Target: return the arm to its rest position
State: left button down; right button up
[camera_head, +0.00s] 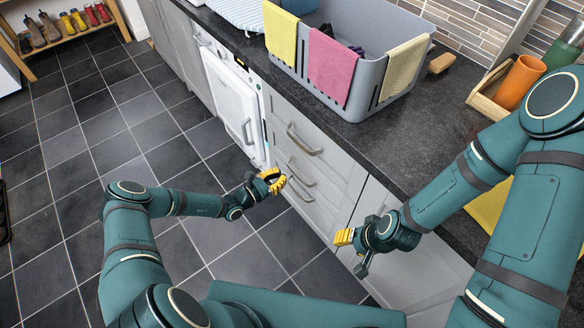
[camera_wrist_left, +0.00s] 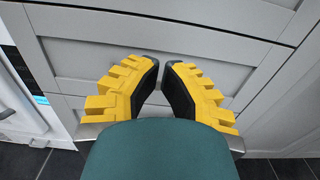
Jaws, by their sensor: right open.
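My left gripper (camera_head: 274,183) hangs beside the front of the grey drawers, above the dark tiled floor.
Drawers with bar handles (camera_head: 302,140) and a white appliance (camera_head: 233,100) line the counter front. The dark worktop (camera_head: 430,130) carries a grey crate (camera_head: 352,108) with cloths, an orange cup (camera_head: 520,82) and a wooden tray (camera_head: 484,98). A shoe rack (camera_head: 68,40) stands far left. The floor (camera_head: 90,130) is mostly clear.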

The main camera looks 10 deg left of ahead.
pick_arm(q)
jog(key=shift+v, duration=1.85)
